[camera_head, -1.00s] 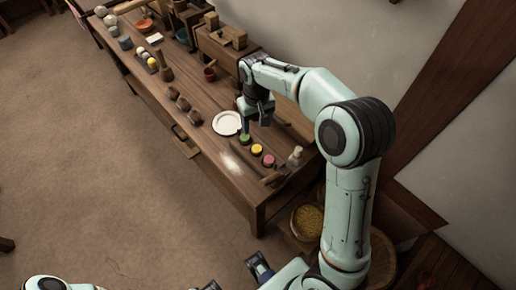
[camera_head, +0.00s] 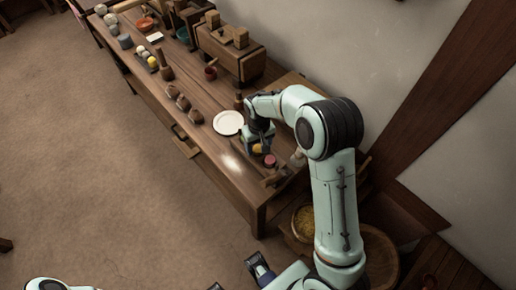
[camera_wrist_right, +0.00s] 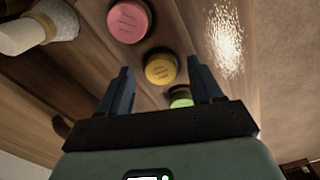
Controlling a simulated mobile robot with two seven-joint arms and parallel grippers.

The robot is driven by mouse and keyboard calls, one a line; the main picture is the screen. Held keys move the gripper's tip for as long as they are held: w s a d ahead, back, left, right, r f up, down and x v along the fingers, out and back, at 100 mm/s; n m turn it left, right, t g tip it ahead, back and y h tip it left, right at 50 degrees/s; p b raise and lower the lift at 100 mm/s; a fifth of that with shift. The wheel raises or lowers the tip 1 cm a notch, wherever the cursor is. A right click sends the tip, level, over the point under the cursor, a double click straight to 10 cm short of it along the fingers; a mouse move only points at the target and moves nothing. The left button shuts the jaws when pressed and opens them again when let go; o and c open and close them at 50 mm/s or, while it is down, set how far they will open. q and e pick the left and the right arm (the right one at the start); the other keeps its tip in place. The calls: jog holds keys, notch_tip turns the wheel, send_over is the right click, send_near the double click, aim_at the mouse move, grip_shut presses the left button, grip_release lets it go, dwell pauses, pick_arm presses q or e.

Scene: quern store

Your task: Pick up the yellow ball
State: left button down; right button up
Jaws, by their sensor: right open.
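A small yellow ball (camera_head: 152,62) sits with paler balls on a dark holder on the far left part of the long table. My right gripper (camera_head: 262,148) is well away from it, low over the table's near end. In the right wrist view its two dark fingers (camera_wrist_right: 155,88) are apart with nothing held. A yellow round-topped piece (camera_wrist_right: 160,68) shows ahead between them; it looks like a flat disc or lid. A pink one (camera_wrist_right: 128,20) and a green one (camera_wrist_right: 180,97) line up with it. Dark parts of mine show at the bottom edge of the head view; the left gripper's state is unclear.
A white plate (camera_head: 228,123) lies beside my right gripper. Several brown lumps (camera_head: 184,103) and a wooden pestle-like piece (camera_head: 166,72) stand along the table. A pale-topped bottle (camera_head: 297,158) is close on the right. A wooden box (camera_head: 230,57) stands against the wall.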

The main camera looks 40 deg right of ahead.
jog(key=shift+f, duration=0.25)
jog(key=c, duration=1.1)
jog(key=shift+r, duration=0.15)
